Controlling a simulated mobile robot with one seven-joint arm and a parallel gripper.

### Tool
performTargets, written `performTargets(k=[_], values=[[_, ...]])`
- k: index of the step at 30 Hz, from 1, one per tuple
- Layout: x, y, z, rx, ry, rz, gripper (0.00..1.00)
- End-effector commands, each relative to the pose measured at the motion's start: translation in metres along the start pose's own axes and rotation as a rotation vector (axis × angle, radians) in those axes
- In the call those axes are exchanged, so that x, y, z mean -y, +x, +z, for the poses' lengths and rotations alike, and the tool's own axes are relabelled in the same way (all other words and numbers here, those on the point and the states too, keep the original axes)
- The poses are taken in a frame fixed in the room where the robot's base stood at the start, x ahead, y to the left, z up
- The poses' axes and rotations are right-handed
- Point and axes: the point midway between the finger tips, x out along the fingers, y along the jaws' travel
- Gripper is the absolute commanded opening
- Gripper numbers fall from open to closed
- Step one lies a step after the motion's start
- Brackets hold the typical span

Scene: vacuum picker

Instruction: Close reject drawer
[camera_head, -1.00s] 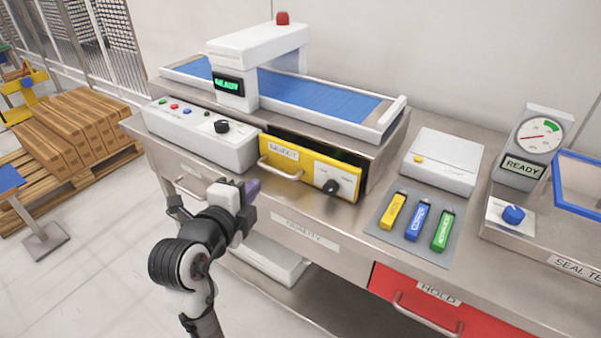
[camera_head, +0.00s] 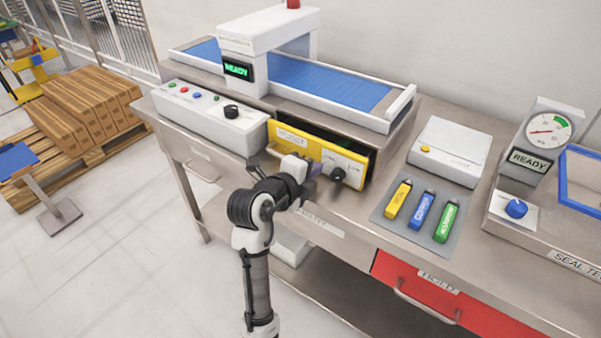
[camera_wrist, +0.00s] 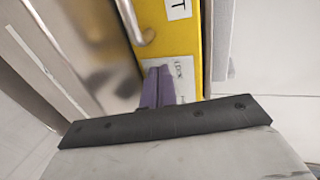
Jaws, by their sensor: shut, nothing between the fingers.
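The yellow reject drawer (camera_head: 318,150) sits under the blue conveyor and stands a little open, with a dark gap showing behind its top edge. Its front has a handle, a white label and a black knob (camera_head: 336,174). In the wrist view the yellow front (camera_wrist: 187,60) and the metal handle (camera_wrist: 143,38) show ahead of the fingers. My gripper (camera_head: 314,169) is shut and empty, with its purple fingertips (camera_wrist: 158,75) right at the drawer front, near the knob side. I cannot tell whether they touch it. My gripper hides part of the drawer's lower front and handle.
A white control box (camera_head: 212,118) stands left of the drawer. On the right are a white box (camera_head: 450,150), a grey mat (camera_head: 390,220) with three coloured sticks and a dial unit (camera_head: 545,135). A red hold drawer (camera_head: 425,300) is below the counter.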

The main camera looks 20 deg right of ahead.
Motion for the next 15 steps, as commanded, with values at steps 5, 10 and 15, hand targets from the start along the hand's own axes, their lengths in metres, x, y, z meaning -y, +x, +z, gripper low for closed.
performTargets(k=[5,10,15], values=[[0.005,0.012,0.001,0.002,0.000,0.000,0.00],[0.004,0.014,0.001,0.002,0.000,-0.001,0.00],[0.004,0.014,0.001,0.002,0.000,-0.001,0.00]])
